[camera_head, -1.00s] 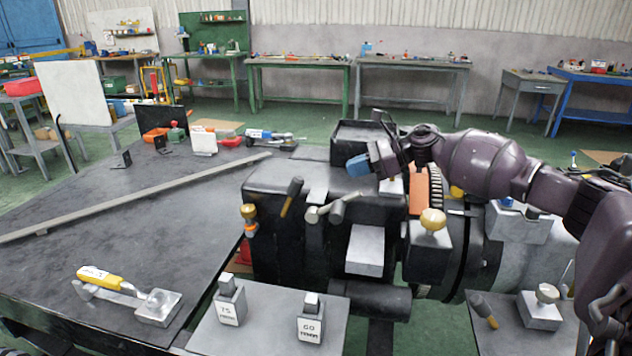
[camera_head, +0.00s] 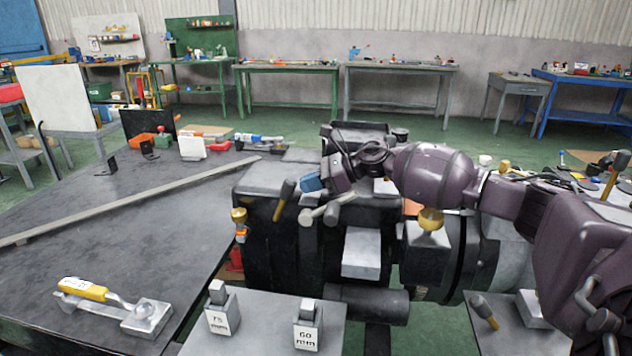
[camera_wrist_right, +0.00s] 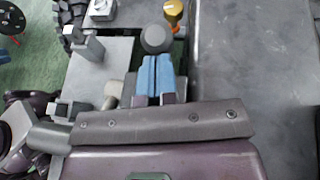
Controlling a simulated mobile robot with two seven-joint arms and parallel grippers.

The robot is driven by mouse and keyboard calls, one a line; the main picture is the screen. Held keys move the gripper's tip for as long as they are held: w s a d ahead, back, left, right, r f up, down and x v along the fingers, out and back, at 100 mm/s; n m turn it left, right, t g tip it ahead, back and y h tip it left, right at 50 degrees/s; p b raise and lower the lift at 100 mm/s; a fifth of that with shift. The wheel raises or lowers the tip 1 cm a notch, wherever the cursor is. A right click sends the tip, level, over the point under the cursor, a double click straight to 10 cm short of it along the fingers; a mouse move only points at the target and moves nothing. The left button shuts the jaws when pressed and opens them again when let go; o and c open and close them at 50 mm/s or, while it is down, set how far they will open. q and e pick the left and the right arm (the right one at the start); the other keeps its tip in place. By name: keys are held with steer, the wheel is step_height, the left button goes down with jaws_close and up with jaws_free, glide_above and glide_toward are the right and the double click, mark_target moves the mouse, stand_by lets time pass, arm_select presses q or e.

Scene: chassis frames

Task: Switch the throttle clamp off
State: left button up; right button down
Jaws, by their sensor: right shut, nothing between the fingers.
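My right gripper (camera_head: 312,182) is shut and empty, its blue fingertips above the dark machine. It also shows in the wrist view (camera_wrist_right: 156,76), with a round grey knob (camera_wrist_right: 156,38) just ahead of the tips. A dark lever with an orange-brown end (camera_head: 284,198) is just left of the fingers in the head view. A grey lever with a round end (camera_head: 322,211) sits below them. Touching cannot be told. A yellow-handled toggle clamp (camera_head: 95,291) lies on the table at lower left. No readable label shows which part is the throttle clamp. My left gripper is not in view.
Yellow knobs stand on the machine's left (camera_head: 238,216) and right (camera_head: 430,218). Blocks marked 75 (camera_head: 222,315) and 60 (camera_head: 307,335) stand on the front plate (camera_head: 262,330). A long grey bar (camera_head: 120,205) lies on the table, otherwise largely clear mid-surface.

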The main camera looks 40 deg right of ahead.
steer(key=shift+r, duration=0.1)
stand_by(0.3)
steer(key=shift+w+a+r+h, duration=0.15)
steer(key=shift+w+h, duration=0.05)
steer(key=shift+h, duration=0.1)
steer(key=shift+w+r+g, duration=0.1)
steer(key=shift+g, duration=0.2)
steer(key=shift+a, duration=0.1)
steer(key=shift+w+a+r+g+h+b, duration=0.3)
steer(key=shift+w+a+r+g+h, duration=0.15)
steer(key=shift+w+g+h, duration=0.1)
steer(key=w+a+g+h, duration=0.1)
steer(key=w+a+r+g+h+b, duration=0.1)
steer(key=shift+w+a, duration=0.15)
steer(key=shift+w, duration=0.2)
steer(key=shift+w+a+r+m+g+h, duration=0.15)
steer(key=shift+w+a+m+g+h, duration=0.2)
steer(key=shift+w+a+g, duration=0.15)
steer(key=w+a, duration=0.2)
steer(key=shift+w+a+b, duration=0.15)
steer(key=shift+w+b, duration=0.2)
steer(key=shift+w, duration=0.05)
